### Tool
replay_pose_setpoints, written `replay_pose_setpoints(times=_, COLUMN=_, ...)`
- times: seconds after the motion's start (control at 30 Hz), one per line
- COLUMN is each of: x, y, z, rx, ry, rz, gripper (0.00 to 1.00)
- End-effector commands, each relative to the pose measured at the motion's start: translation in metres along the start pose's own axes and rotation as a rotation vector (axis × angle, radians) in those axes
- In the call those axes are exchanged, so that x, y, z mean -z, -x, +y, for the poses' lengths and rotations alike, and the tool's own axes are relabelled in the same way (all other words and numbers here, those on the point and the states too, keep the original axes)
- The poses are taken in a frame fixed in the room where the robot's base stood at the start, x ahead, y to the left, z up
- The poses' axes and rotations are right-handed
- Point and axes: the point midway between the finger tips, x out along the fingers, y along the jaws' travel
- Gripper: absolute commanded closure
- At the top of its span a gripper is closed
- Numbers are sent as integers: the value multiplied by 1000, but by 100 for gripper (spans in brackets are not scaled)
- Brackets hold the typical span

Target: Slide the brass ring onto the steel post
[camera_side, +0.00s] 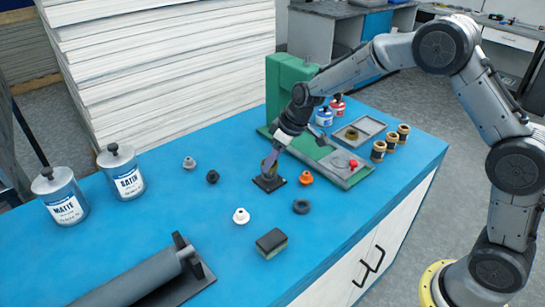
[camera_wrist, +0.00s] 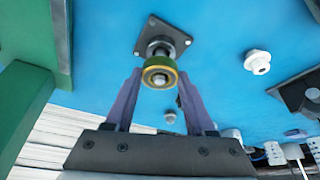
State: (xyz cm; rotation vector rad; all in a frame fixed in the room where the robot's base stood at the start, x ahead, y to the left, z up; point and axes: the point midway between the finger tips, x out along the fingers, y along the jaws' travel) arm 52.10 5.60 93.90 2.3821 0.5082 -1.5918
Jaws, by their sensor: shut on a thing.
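The brass ring (camera_wrist: 160,64), gold with a greenish outer side, sits between the purple fingertips of my gripper (camera_wrist: 160,82), which is shut on it. The steel post (camera_wrist: 159,80) stands on a dark square plate (camera_wrist: 146,49); its pale tip shows inside the ring's opening in the wrist view. The ring looks in line with or around the upper post, above the plate; I cannot tell how far down it is. In the side view my gripper (camera_side: 272,157) is over the dark plate (camera_side: 268,184), and the fingers partly hide the ring and post.
On the blue table are an orange knob (camera_side: 305,178), a black ring (camera_side: 301,207), a white knob (camera_side: 241,216) and a dark block (camera_side: 271,243). A green machine (camera_side: 290,85) stands behind. Several brass-coloured bushings stand at right, a roller (camera_side: 140,275) in front, two labelled cans at left.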

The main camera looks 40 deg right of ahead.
Motion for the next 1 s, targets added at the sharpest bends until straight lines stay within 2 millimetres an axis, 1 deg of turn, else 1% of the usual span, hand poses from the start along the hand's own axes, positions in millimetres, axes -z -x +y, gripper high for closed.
replay_pose_setpoints(times=0.6, x=-4, y=-10, z=0, rx=-1, ry=0, rz=1, gripper=100)
replay_pose_setpoints(times=0.87, x=-4, y=-10, z=0, rx=-1, ry=0, rz=2, gripper=100)
replay_pose_setpoints(times=0.9, x=-4, y=-10, z=0, rx=-1, ry=0, rz=2, gripper=43)
replay_pose_setpoints(times=0.97, x=-4, y=-10, z=0, rx=-1, ry=0, rz=2, gripper=32)
replay_pose_setpoints(times=1.0, x=-4, y=-10, z=0, rx=-1, ry=0, rz=2, gripper=25)
